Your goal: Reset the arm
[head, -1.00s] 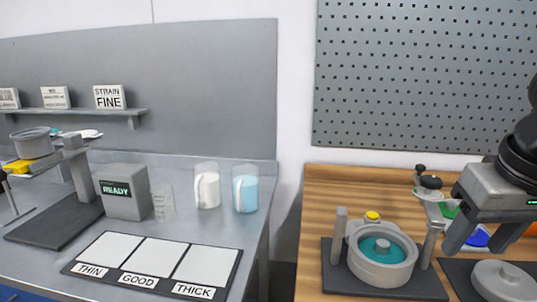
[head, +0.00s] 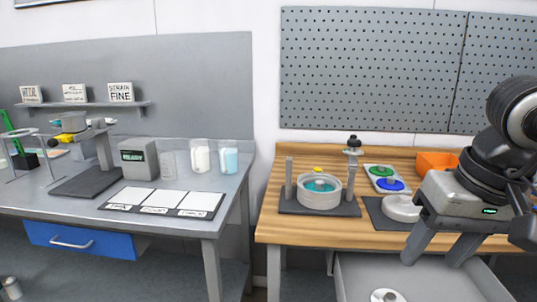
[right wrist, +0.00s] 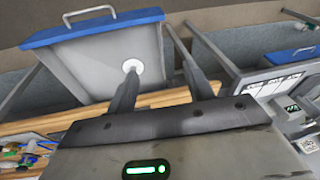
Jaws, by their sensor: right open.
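My right gripper (head: 437,252) is at the right of the head view, in front of the wooden bench. It is open, with its two fingers apart and nothing between them. In the right wrist view my right gripper (right wrist: 158,82) also shows open, with an open drawer (right wrist: 95,62) beyond its fingers. My left gripper is in neither view.
The wooden bench (head: 268,226) carries a round grey vessel (head: 320,199) with teal contents, a grey lid-like disc (head: 401,208), a green-and-blue button panel (head: 383,172) and an orange bin (head: 437,161). An open drawer (head: 352,277) holds a white disc. A metal table (head: 60,209) stands left.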

